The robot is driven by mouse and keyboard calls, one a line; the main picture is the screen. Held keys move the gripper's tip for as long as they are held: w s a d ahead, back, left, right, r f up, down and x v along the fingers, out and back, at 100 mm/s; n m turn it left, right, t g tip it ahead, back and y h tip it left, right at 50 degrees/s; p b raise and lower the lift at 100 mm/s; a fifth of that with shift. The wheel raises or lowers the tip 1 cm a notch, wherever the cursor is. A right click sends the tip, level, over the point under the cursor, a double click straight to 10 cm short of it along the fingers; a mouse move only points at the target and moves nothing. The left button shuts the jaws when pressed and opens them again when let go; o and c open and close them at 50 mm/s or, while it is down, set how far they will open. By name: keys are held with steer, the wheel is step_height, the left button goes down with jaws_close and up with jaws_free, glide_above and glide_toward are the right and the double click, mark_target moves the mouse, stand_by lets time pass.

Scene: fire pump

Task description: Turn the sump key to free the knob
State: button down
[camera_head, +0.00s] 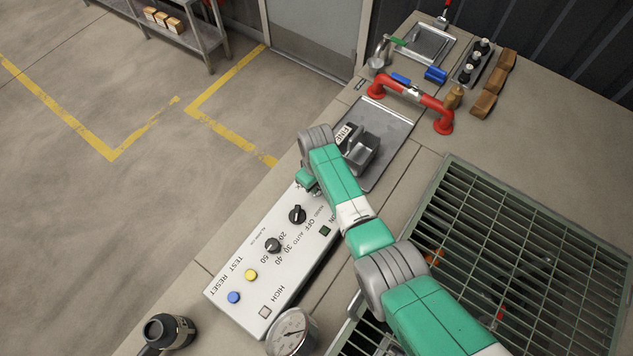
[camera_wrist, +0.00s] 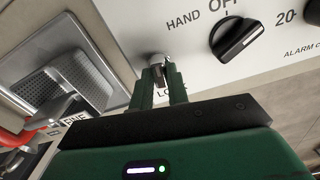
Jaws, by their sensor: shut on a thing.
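The sump key (camera_wrist: 156,61) is a small metal piece at the edge of the white control panel (camera_head: 262,250). My gripper (camera_wrist: 163,76) has its two green fingers closed around the key. In the head view my gripper (camera_head: 309,186) is at the panel's far end, and my wrist hides the key there. The black HAND-OFF-AUTO knob (camera_head: 297,214) is beside the key; in the wrist view the knob (camera_wrist: 237,40) is right of my fingers, its pointer slanted. A label under the key is partly covered by my fingers.
A second black knob (camera_head: 272,245), a yellow button (camera_head: 251,274) and a blue button (camera_head: 234,297) are on the panel. A gauge (camera_head: 291,332) stands near. A green grating (camera_head: 530,265) is at right.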

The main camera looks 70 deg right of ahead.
steer(key=shift+n, duration=0.8)
steer(key=c, duration=1.4)
jaws_free()
steer(key=shift+o, duration=0.2)
steer(key=shift+r, duration=0.1)
step_height(320, 180, up, 8)
steer(key=shift+f+p, duration=0.15)
steer(key=shift+p, duration=0.65)
